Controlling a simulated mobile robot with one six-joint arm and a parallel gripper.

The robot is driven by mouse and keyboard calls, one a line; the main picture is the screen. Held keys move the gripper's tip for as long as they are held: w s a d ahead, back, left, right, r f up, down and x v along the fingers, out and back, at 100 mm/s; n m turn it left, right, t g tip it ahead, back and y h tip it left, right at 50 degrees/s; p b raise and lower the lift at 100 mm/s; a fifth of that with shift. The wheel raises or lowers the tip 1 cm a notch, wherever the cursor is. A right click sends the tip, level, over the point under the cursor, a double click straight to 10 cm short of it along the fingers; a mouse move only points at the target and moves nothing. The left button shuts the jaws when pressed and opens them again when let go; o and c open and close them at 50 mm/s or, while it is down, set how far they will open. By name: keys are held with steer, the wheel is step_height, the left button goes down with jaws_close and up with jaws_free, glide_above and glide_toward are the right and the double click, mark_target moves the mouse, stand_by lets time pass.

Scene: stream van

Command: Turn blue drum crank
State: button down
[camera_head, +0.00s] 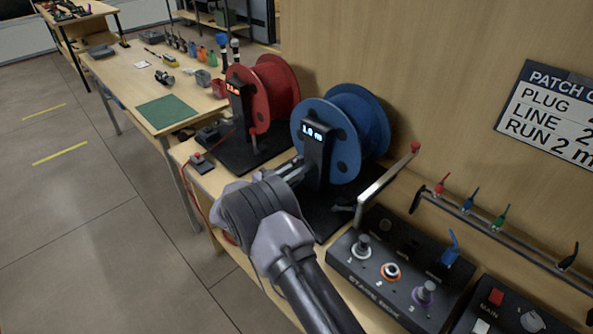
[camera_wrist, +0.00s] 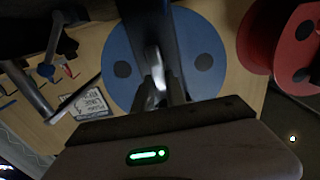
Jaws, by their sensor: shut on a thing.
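The blue drum (camera_head: 345,130) stands on a dark base on the bench, with a black post and a small lit display (camera_head: 313,133) in front of it that seems to read 1.0. In the wrist view the blue drum (camera_wrist: 120,50) fills the middle, partly hidden by the post. My gripper (camera_head: 292,172) is at the drum's near side, low beside the post. In the wrist view my gripper (camera_wrist: 158,88) is shut on the pale metal crank handle (camera_wrist: 153,60). Most of the crank is hidden by my fingers, my wrist and the post.
A red drum (camera_head: 275,90) with its own display stands just left. A metal arm with a red tip (camera_head: 388,182) rises to the right, near a black control box (camera_head: 385,270) with knobs. A rack (camera_head: 485,222) holds coloured plugs. The floor at left is clear.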

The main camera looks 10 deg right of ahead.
steer(key=shift+s+f+n, duration=0.15)
steer(key=shift+f+n, duration=0.15)
steer(key=shift+f, duration=0.1)
steer(key=n+b, duration=0.1)
steer(key=n, duration=0.6)
steer(key=w+f+n+b, duration=0.1)
steer(key=n+b, duration=0.1)
steer(key=n, duration=0.5)
steer(key=f+n+b, duration=0.1)
steer(key=n+b, duration=0.1)
steer(key=n, duration=0.4)
steer(key=shift+w+a+f+n, duration=0.1)
steer(key=shift+w+a+n, duration=0.1)
steer(key=shift+a+n, duration=0.15)
steer(key=shift+n, duration=0.25)
steer(key=shift+d, duration=0.1)
steer(key=c, duration=1.4)
jaws_free()
steer(key=shift+o, duration=0.2)
